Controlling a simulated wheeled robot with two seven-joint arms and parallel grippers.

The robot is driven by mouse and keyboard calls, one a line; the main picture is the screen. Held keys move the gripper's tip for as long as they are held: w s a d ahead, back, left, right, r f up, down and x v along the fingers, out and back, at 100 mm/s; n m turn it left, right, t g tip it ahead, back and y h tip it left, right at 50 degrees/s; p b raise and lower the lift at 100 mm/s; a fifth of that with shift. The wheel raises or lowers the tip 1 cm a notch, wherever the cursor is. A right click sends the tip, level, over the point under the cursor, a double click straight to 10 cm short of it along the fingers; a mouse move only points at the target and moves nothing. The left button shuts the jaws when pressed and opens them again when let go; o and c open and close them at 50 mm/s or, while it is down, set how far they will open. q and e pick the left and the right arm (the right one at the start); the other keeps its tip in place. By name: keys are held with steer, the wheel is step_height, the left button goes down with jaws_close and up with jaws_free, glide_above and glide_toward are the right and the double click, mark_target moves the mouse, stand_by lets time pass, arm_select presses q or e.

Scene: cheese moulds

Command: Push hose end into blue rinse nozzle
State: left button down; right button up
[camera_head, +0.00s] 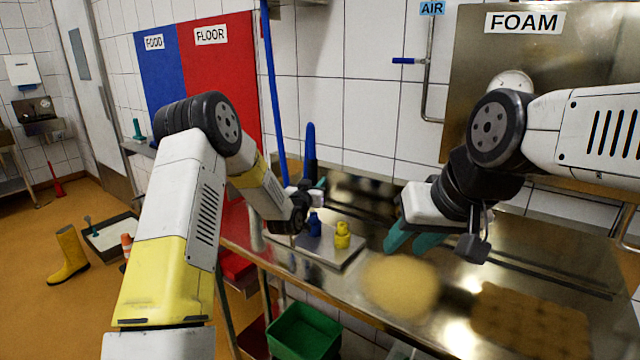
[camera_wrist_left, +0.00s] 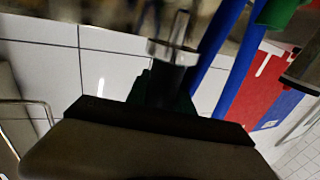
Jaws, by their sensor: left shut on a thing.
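The blue rinse nozzle (camera_head: 315,224) stands upright on a grey plate (camera_head: 326,259) on the steel table, left of a yellow nozzle (camera_head: 342,236). My left gripper (camera_head: 318,186) is just above and behind the blue nozzle, apart from it in the picture. In the left wrist view its green fingers are shut on the hose end (camera_wrist_left: 172,55), a dark piece with a metal collar and thin prongs. The hose end is mostly hidden by my wrist in the head view. My right gripper (camera_head: 411,240), with teal fingers, looks open and empty above the table.
A round yellowish cheese-like disc (camera_head: 400,286) and a brown mould block (camera_head: 530,325) lie on the steel table (camera_head: 440,318). A blue pole or hose (camera_head: 274,90) rises behind my left gripper. A green crate (camera_head: 304,334) is below the table's front edge.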

arm_select(q)
steer(key=shift+f, duration=1.95)
steer(key=shift+f, duration=0.15)
steer(key=shift+r, duration=4.55)
